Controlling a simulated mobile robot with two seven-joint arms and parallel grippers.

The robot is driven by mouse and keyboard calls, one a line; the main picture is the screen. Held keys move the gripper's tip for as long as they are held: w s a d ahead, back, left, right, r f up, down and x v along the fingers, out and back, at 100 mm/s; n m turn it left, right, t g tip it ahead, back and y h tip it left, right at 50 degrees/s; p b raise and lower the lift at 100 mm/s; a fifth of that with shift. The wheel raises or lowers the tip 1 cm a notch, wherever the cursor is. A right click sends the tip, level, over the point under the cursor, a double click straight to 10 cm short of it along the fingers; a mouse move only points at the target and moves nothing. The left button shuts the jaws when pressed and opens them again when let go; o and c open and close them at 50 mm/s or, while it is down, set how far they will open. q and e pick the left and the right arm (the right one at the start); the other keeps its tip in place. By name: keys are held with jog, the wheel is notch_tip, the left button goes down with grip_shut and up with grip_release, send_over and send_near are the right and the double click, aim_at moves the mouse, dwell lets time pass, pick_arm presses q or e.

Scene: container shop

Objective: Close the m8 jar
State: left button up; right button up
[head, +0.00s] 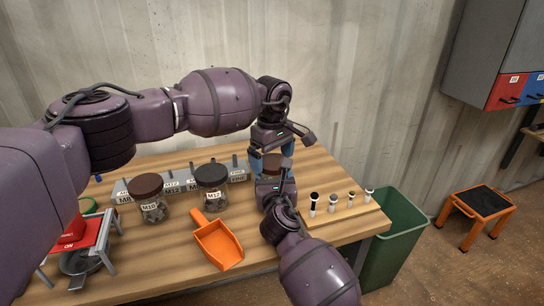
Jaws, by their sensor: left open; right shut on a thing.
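A jar with a brown lid (271,161) stands on the table between my two grippers. It is mostly hidden and I cannot read its label. My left gripper (272,151) points down from above with its blue fingers apart, one on each side of the brown lid. I cannot tell whether they touch it. My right gripper (273,178) comes from the front and is shut on the jar, its fingers mostly hidden. Whether the lid is seated tightly cannot be seen.
The M10 jar (149,200) and M12 jar (212,192) stand left of my grippers, lids on. A grey labelled rack (122,190) is behind them. An orange scoop (218,244) lies in front. Several black-topped pegs (332,203) and a green bin (398,240) are at right.

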pick_arm(q)
notch_tip(320, 180, up, 12)
dwell(0.6)
pick_arm(e)
jog(key=o, duration=1.8)
jog(key=shift+c, duration=0.2)
pick_arm(q)
jog(key=shift+r, duration=0.1)
